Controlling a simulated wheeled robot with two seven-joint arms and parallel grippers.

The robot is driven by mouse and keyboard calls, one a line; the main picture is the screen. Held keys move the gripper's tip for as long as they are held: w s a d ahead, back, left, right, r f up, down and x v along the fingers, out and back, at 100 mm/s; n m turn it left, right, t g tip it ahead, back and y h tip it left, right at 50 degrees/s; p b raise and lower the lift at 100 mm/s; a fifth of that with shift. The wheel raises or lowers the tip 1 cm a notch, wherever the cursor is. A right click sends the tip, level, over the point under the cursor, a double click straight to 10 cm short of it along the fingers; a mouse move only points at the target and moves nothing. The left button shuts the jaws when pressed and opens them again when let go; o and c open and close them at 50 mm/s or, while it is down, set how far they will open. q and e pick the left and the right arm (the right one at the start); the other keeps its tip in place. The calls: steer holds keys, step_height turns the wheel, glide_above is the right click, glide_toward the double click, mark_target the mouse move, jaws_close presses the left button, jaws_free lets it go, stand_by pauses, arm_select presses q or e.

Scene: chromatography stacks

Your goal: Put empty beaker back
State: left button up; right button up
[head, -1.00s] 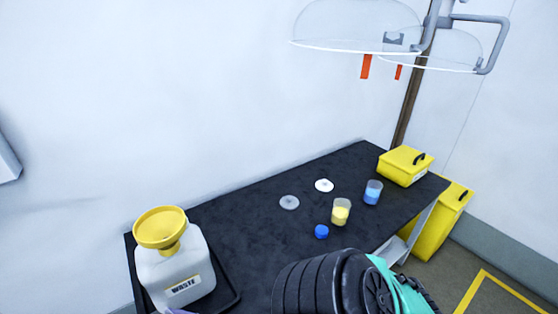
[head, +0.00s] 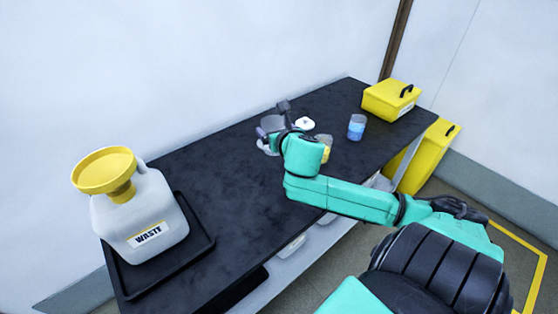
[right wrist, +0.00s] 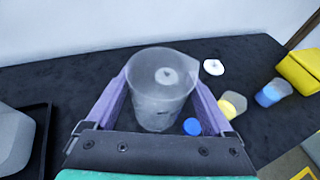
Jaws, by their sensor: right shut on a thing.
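The empty clear beaker (right wrist: 158,105) stands upright between the two purple fingers of my right gripper (right wrist: 160,112), which is shut on it. In the head view the beaker (head: 273,123) and my right gripper (head: 268,138) are over the far middle of the black table, partly hidden by the wrist. A grey disc (right wrist: 166,76) shows through the beaker in the wrist view. Whether the beaker's base touches the table I cannot tell. My left gripper is not in view.
A white disc (head: 305,123), a beaker of yellow contents (head: 327,152) and a beaker of blue liquid (head: 357,127) stand to the right. A blue cap (right wrist: 192,126) lies close by. A waste jug with funnel (head: 140,218) is left; a yellow box (head: 392,100) is far right.

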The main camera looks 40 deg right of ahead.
steer(key=shift+w+d+r+h, duration=0.35)
steer(key=shift+d+r, duration=0.2)
steer(key=shift+r, duration=0.25)
step_height(320, 180, down, 20)
steer(key=b, duration=0.4)
steer(key=shift+r, duration=0.15)
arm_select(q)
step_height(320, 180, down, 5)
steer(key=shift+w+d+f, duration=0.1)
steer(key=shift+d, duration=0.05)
arm_select(e)
steer(key=o, duration=1.3)
steer(key=shift+o, duration=0.2)
steer(key=shift+s+r, duration=0.1)
steer(key=shift+s, duration=0.05)
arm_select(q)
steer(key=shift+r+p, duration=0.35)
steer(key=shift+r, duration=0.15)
arm_select(e)
steer(key=v, duration=1.1)
steer(key=shift+s+r, duration=0.3)
steer(key=shift+r, duration=0.05)
